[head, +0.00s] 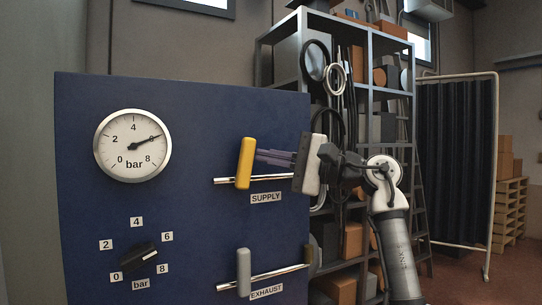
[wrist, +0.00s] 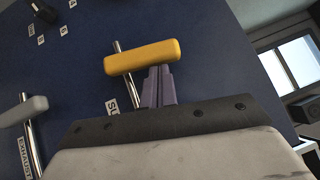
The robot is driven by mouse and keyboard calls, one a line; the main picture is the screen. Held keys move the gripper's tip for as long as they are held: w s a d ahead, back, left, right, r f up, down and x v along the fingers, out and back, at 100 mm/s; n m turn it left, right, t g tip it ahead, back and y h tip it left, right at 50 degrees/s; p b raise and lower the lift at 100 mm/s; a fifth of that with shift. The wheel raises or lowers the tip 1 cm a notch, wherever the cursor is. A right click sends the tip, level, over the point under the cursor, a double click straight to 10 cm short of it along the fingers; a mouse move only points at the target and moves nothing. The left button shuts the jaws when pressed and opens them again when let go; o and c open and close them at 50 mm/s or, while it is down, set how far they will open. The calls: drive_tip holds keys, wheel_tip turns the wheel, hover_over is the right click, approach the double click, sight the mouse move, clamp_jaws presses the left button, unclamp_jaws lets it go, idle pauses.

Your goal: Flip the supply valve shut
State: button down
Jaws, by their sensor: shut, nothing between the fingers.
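The supply valve has a yellow lever handle (head: 245,163) on a horizontal metal pipe above the SUPPLY label (head: 266,198), on a dark blue panel (head: 200,230). The handle stands upright, across the pipe. My gripper (head: 262,157) is shut and empty, its purple fingers pointing left with the tips at the right side of the yellow handle. In the wrist view the yellow handle (wrist: 142,57) lies just beyond the fingertips (wrist: 158,72), touching or very nearly so; I cannot tell which.
Below is the grey exhaust handle (head: 243,272) on its own pipe, also across it. A round gauge (head: 133,146) has its needle near 6, and a black knob (head: 139,257) sits below it. Loaded shelving (head: 350,80) stands behind my arm.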

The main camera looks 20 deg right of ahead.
drive_tip(key=shift+s+a+r, duration=0.15)
drive_tip(key=shift+a+r, duration=0.3)
idle(0.6)
drive_tip(key=shift+d, duration=0.1)
